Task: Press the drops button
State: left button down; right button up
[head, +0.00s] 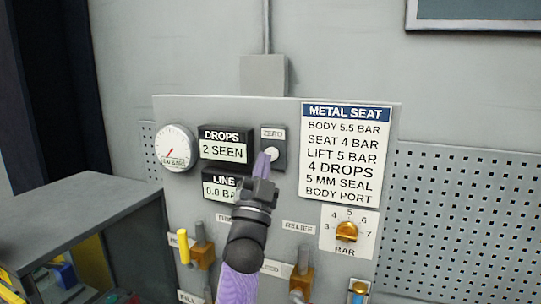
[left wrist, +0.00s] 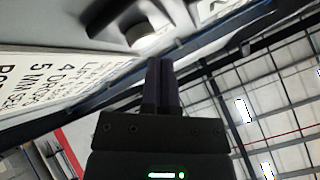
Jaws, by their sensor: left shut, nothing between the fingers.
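The round white button (head: 272,153) sits on a dark box labelled ZERO, right of the DROPS display (head: 225,146), which reads 2 SEEN. In the left wrist view the button (left wrist: 146,38) shows just past my fingertips. My left gripper (head: 265,163) is shut and empty, its fingertips at the button's lower left in the head view. In the left wrist view the fingers (left wrist: 160,65) point towards the panel, and I cannot tell whether they touch the button. My arm partly hides the LINE display (head: 219,188). My right gripper is not in view.
A round gauge (head: 174,148) is at the panel's left. A METAL SEAT notice (head: 340,153) and an orange BAR knob (head: 346,232) are at the right. A yellow-handled valve (head: 183,246) and other brass valves line the lower panel. A grey bench (head: 75,225) stands at the left.

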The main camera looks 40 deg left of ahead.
pick_arm(q)
jog(key=shift+w, duration=0.1)
jog(key=shift+w+a+b, duration=0.15)
jog(key=shift+w+b, duration=0.15)
jog(key=shift+w, duration=0.05)
jog(key=shift+w+a+b, duration=0.15)
jog(key=shift+w+b, duration=0.3)
jog(key=shift+w, duration=0.05)
dwell(0.6)
jog(key=shift+s+d+p, duration=0.3)
jog(key=shift+s+p, duration=0.25)
jog(key=shift+s, duration=0.4)
jog(key=s, duration=0.1)
jog(key=s+d+p, duration=0.1)
jog(key=s, duration=0.1)
jog(key=s+p, duration=0.1)
jog(key=shift+s+d, duration=0.25)
jog(key=shift+s, duration=0.1)
